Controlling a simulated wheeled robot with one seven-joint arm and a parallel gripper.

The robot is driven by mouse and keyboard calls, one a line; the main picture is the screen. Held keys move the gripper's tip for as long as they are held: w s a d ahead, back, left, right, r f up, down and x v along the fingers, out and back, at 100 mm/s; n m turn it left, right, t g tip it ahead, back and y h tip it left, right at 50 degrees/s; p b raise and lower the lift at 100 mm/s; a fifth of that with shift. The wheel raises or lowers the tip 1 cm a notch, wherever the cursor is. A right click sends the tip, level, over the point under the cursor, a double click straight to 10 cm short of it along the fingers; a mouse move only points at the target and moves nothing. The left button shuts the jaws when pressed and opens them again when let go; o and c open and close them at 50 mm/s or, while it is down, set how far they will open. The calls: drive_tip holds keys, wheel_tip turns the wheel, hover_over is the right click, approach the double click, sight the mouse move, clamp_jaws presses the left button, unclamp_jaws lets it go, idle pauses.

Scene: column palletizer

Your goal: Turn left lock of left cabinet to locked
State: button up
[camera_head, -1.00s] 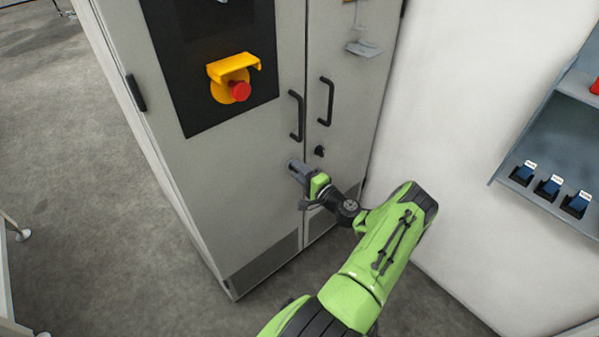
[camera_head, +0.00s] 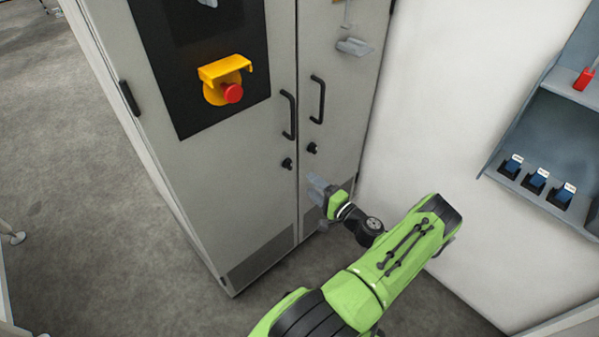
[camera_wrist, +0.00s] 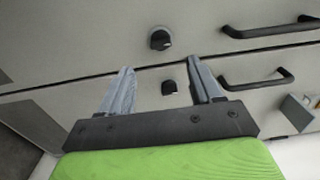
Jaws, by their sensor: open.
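The grey cabinet (camera_head: 215,190) has two doors, each with a small black lock under its handle. The left lock (camera_head: 286,163) is on the left door near the seam. It also shows in the wrist view (camera_wrist: 160,40), beyond my fingertips. The right lock (camera_head: 312,148) is on the right door. In the wrist view the right lock (camera_wrist: 169,87) appears between my fingers. My gripper (camera_head: 316,186) is open and empty, below the locks and in front of the right door. In the wrist view its fingertips (camera_wrist: 160,68) are spread apart, and neither touches the left lock. The lock's exact angle is hard to read.
Black bar handles stick out above the locks, on the left door (camera_head: 289,115) and the right door (camera_head: 317,100). A red emergency button (camera_head: 232,93) sits under a yellow guard. A white wall and a grey shelf (camera_head: 545,150) stand to the right.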

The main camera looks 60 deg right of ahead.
drive_tip(key=v, duration=0.5)
drive_tip(key=shift+s+a, duration=0.1)
drive_tip(key=shift+s, duration=0.25)
